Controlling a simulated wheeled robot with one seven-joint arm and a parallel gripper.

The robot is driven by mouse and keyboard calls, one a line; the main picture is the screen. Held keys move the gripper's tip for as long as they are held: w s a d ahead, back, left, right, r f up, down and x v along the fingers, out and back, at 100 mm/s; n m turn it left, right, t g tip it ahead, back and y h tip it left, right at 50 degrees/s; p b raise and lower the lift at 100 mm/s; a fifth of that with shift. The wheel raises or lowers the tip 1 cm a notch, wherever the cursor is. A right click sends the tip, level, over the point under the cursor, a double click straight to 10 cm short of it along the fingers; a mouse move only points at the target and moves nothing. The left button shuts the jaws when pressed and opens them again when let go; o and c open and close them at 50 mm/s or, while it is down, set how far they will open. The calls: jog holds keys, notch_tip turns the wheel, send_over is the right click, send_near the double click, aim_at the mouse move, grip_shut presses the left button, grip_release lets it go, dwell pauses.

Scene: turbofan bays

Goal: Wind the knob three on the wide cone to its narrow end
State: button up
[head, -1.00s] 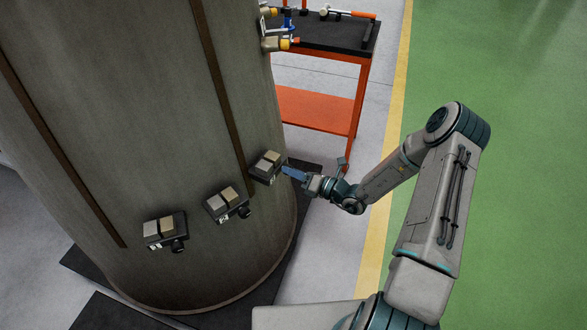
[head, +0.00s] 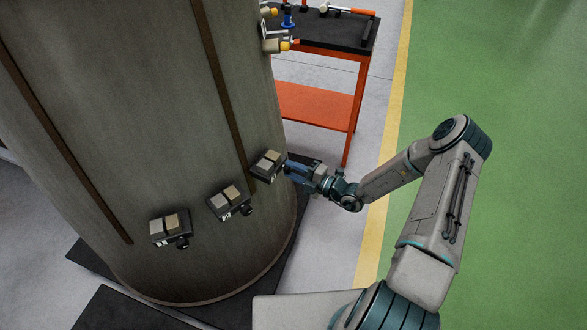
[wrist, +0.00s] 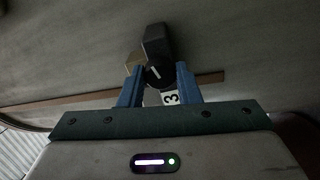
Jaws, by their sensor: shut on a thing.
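The wide cone (head: 120,130) is a large dark grey-brown body with three small boxes low on its side. The rightmost box (head: 267,164) has pale blocks on top. My gripper (head: 289,168) is at that box from the right. In the wrist view, a "3" label (wrist: 171,98) shows beside the dark round knob (wrist: 157,78), which bears a white mark. My gripper (wrist: 159,72) is shut on knob three, one blue finger on each side. The fingers hide part of the knob. I cannot make out a scale or its narrow end.
The middle box (head: 231,203) and left box (head: 170,229) carry black knobs on their lower sides. An orange cart (head: 318,105) with tools on its black top stands behind. A black mat (head: 130,312) lies at the cone's foot. Green floor to the right is clear.

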jog(key=shift+m, duration=1.4)
jog(key=o, duration=1)
jog(key=b+v, duration=0.2)
jog(key=v, duration=1.2)
jog(key=shift+f, duration=0.1)
